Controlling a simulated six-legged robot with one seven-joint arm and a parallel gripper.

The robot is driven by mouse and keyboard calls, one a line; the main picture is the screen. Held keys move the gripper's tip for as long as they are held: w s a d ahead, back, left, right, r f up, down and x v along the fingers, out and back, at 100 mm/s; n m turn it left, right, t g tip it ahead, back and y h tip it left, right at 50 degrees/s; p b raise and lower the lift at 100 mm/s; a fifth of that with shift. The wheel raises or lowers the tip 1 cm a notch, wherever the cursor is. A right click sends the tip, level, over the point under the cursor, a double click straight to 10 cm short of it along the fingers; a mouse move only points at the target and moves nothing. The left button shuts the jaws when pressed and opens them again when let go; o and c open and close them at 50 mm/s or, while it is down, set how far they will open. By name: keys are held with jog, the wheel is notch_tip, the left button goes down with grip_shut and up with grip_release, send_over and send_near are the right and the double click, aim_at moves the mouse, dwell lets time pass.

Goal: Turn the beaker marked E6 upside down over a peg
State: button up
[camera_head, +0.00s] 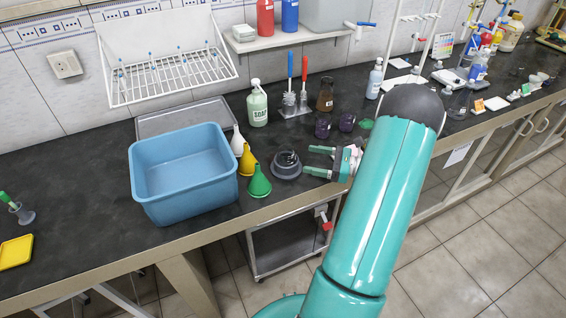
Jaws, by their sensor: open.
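A dark, clear-walled beaker (287,158) stands on or in a dark grey round base (287,173) near the front of the bench, just left of my gripper. My gripper (308,160) is open, its two green fingers pointing left towards this beaker, with nothing seen between them. Two dark purplish beakers, one (322,128) and another (347,122), stand behind the gripper. No E6 mark is readable on any of them. The white wire rack (110,62) on the wall at the back left has several blue-tipped pegs (151,57); they look empty.
A blue basin (184,205) stands left of three funnels, white (237,141), yellow (248,160) and green (259,181). Behind are a soap bottle (257,105), brushes in a holder (291,106) and a brown flask (325,97). A shelf (290,38) overhangs the back.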

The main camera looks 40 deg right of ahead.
aim_at(286, 160)
jog(key=x, duration=0.9)
jog(key=shift+w+f, duration=0.15)
jog(key=shift+f, duration=0.15)
jog(key=c, duration=1.1)
